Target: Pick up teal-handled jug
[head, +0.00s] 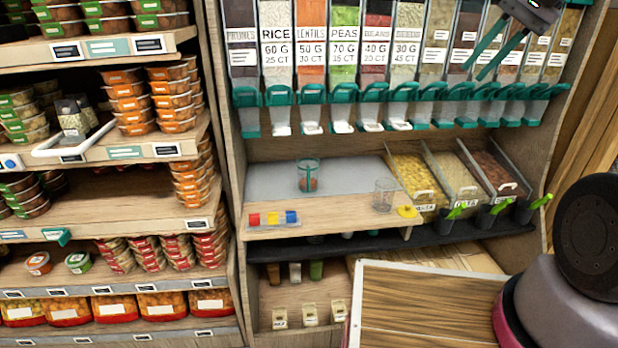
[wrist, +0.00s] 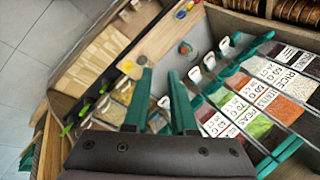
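The teal-handled jug (head: 308,177) is a clear cup with a teal handle and some orange-brown contents. It stands upright on the grey counter below the dispensers in the head view. In the wrist view it appears as a small round shape with an orange middle (wrist: 185,49), beyond my fingertips. My gripper (head: 480,67) is at the upper right of the head view, in front of the dispensers, well above and to the right of the jug. Its two teal fingers (wrist: 158,76) are apart with nothing between them.
A second clear jug (head: 384,195) stands on the wooden ledge beside a yellow object (head: 407,211). Coloured blocks (head: 272,217) lie at the ledge's left end. Dispensers with teal spouts (head: 343,92) hang above the counter. Open bins (head: 457,176) stand to the right. The counter around the jug is clear.

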